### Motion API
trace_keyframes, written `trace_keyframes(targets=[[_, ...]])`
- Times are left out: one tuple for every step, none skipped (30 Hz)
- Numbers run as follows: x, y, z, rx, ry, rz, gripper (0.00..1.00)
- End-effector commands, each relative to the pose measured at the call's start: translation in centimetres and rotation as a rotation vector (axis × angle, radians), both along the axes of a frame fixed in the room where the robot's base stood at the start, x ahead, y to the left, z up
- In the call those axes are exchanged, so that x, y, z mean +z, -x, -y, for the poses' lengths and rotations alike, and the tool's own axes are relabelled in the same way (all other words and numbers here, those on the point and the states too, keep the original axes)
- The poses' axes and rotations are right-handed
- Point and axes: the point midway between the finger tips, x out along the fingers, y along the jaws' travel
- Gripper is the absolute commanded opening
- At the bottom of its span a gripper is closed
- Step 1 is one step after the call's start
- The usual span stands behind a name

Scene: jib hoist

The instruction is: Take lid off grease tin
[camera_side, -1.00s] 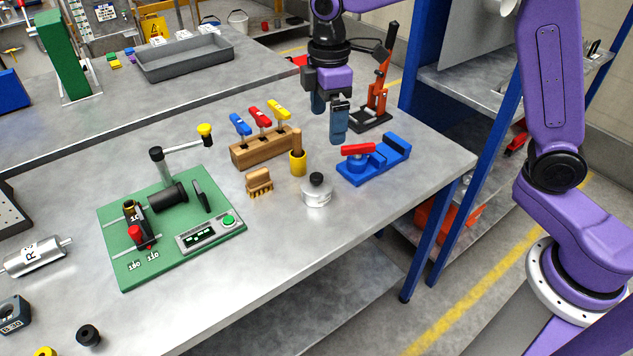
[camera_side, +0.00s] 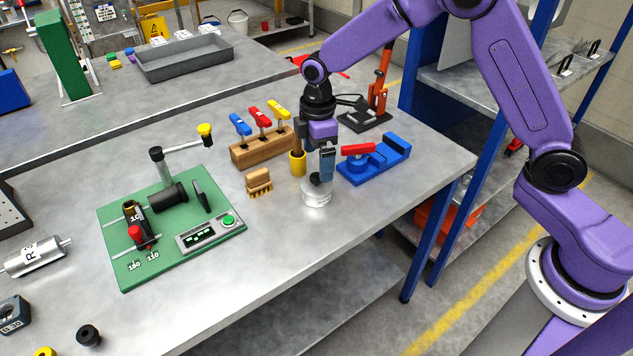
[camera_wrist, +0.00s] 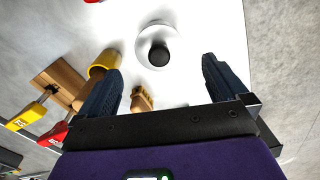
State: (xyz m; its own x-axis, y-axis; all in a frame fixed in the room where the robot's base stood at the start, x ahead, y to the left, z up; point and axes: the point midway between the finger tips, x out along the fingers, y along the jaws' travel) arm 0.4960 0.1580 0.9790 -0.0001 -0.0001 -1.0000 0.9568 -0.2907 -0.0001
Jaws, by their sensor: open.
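The grease tin (camera_side: 316,198) is a low silver-white round tin on the metal bench, with a lid topped by a black knob (camera_side: 314,178). In the wrist view the pale lid (camera_wrist: 160,60) with its black knob (camera_wrist: 158,55) lies ahead, between the lines of the two fingers. My gripper (camera_side: 314,172) is open and points down at the tin, its fingers around knob height in the side view. One finger partly covers the knob there. Whether the fingers touch the lid I cannot tell. It also shows in the wrist view (camera_wrist: 162,85), empty between the fingers.
A yellow cup (camera_side: 298,166) with a wooden handle stands just behind left of the tin. A brush (camera_side: 259,183) is left, a blue vise-like fixture (camera_side: 375,158) right. A wooden rack (camera_side: 262,145) of coloured handles and a green board (camera_side: 170,230) stand further left. Bench in front is clear.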

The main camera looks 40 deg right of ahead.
Motion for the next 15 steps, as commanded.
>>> trace_keyframes(targets=[[-0.4, 0.0, 0.0, 0.0, 0.001, -0.002, 1.0], [-0.6, 0.0, 0.0, 0.0, 0.001, -0.002, 1.0], [-0.7, 0.0, 0.0, 0.0, 0.001, -0.001, 1.0], [-0.8, 0.0, 0.0, 0.0, 0.001, -0.001, 1.0], [-1.0, 0.0, 0.0, 0.0, 0.001, -0.001, 1.0], [-1.3, 0.0, 0.0, 0.0, 0.001, -0.001, 1.0], [-1.7, 0.0, 0.0, 0.0, 0.001, -0.002, 1.0], [-2.1, 0.0, 0.0, -0.001, 0.002, -0.004, 1.0], [-2.6, -0.1, -0.1, -0.001, 0.001, -0.003, 1.0], [-3.1, -0.1, -0.1, -0.001, 0.001, -0.002, 1.0], [-3.5, -0.2, -0.1, -0.001, 0.001, -0.002, 1.0], [-4.1, -0.2, -0.2, 0.0, 0.001, -0.002, 1.0], [-4.5, -0.2, -0.2, 0.0, 0.001, -0.002, 1.0], [-4.8, -0.2, -0.2, 0.0, 0.001, -0.002, 1.0], [-5.2, -0.2, -0.2, -0.001, 0.001, -0.002, 1.0]])
